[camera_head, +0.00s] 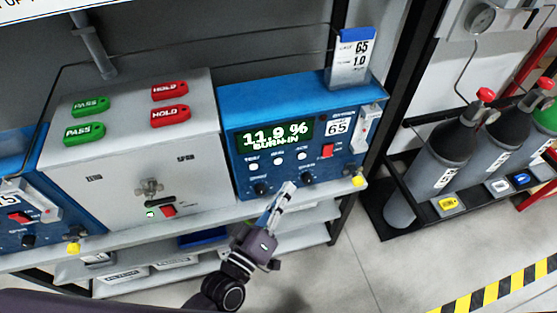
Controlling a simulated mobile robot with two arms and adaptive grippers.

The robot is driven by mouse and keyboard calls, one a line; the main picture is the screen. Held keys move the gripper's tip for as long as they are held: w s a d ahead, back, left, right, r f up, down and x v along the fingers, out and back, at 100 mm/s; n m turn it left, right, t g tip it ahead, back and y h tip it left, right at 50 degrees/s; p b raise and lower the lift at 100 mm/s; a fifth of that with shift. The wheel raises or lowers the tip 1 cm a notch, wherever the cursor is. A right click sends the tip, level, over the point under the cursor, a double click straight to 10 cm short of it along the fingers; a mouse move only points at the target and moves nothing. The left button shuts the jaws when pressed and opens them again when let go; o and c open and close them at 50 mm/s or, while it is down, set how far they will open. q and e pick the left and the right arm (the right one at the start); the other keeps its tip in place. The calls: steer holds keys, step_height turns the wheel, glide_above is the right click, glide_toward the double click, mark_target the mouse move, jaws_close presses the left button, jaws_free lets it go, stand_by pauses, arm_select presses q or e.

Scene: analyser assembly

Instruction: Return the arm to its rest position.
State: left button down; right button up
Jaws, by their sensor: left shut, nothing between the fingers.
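My left gripper (284,196) is shut and empty. It shows just in front of the blue analyser (282,98), at the lower front edge below its knobs; I cannot tell whether it touches. The left arm comes in from the lower left. The analyser's display reads 11.9 % and BURN-IN, and a tag marked 65 is on its front. My right gripper is not in view.
A grey box (120,183) with green PASS and red HOLD tags on top stands left of the analyser on the shelf (222,214). Another blue unit (14,207) is at the far left. Gas cylinders (430,160) stand at the right. Open floor (385,265) lies at lower right.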

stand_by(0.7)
arm_select(q)
steer(key=s+a+f+m+g+y, duration=0.1)
steer(key=s+a+f+g+y, duration=0.2)
steer(key=f, duration=0.8)
steer(key=s+a+f+m+g, duration=0.2)
steer(key=a+f, duration=0.2)
steer(key=f, duration=0.7)
steer(key=s+a+f+m+g+y, duration=0.1)
steer(key=s+a+f+g+y, duration=0.2)
steer(key=f, duration=0.8)
steer(key=s+a+f+m+g+y, duration=0.1)
steer(key=s+a+f, duration=0.3)
steer(key=s, duration=0.5)
steer(key=s+a+f+g+y, duration=0.1)
steer(key=s+a+f+g, duration=0.3)
steer(key=s+f, duration=0.4)
steer(key=s+a+f+m+g, duration=0.1)
steer(key=s+a+f, duration=0.4)
steer(key=s, duration=0.6)
steer(key=shift+s+a+f+m+g+y+b, duration=0.2)
steer(key=shift+s+f+m+g+y+b, duration=0.15)
steer(key=shift+f+g, duration=0.45)
